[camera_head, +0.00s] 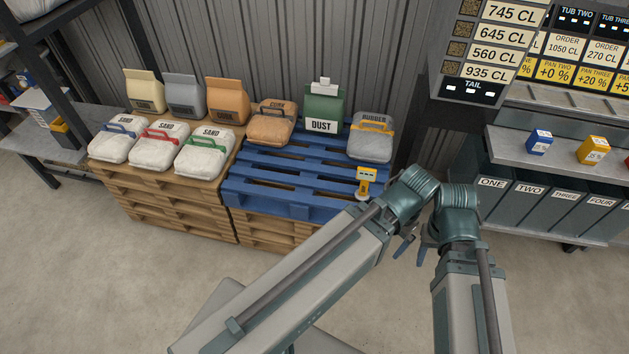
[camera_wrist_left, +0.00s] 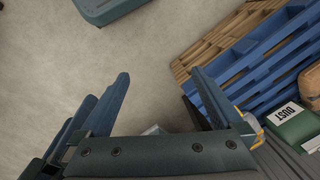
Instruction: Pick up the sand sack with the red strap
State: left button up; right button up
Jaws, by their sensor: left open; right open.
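The sand sack with the red strap (camera_head: 153,150) is white and lies flat on a wooden pallet stack at the left in the head view. It is the middle of three sand sacks, between one with a blue strap (camera_head: 113,147) and one with a green strap (camera_head: 203,158). The red-strap sack is not visible there.
The wooden pallet stack (camera_head: 165,205) adjoins a blue pallet (camera_head: 270,185) bearing a brown sack (camera_head: 272,126), a green DUST bag (camera_head: 324,105) and a grey RUBBER sack (camera_head: 371,143). Upright bags (camera_head: 183,96) stand behind the sand sacks. The floor (camera_head: 90,270) in front is clear.

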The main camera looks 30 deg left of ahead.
aim_at(156, 149)
jog(key=u, duration=2.1)
jog(key=i+j, duration=0.2)
jog(key=i, duration=0.25)
jog(key=i+j, duration=0.25)
jog(key=i, duration=0.2)
jog(key=i+j, duration=0.2)
jog(key=i, duration=0.25)
jog(key=z, duration=0.05)
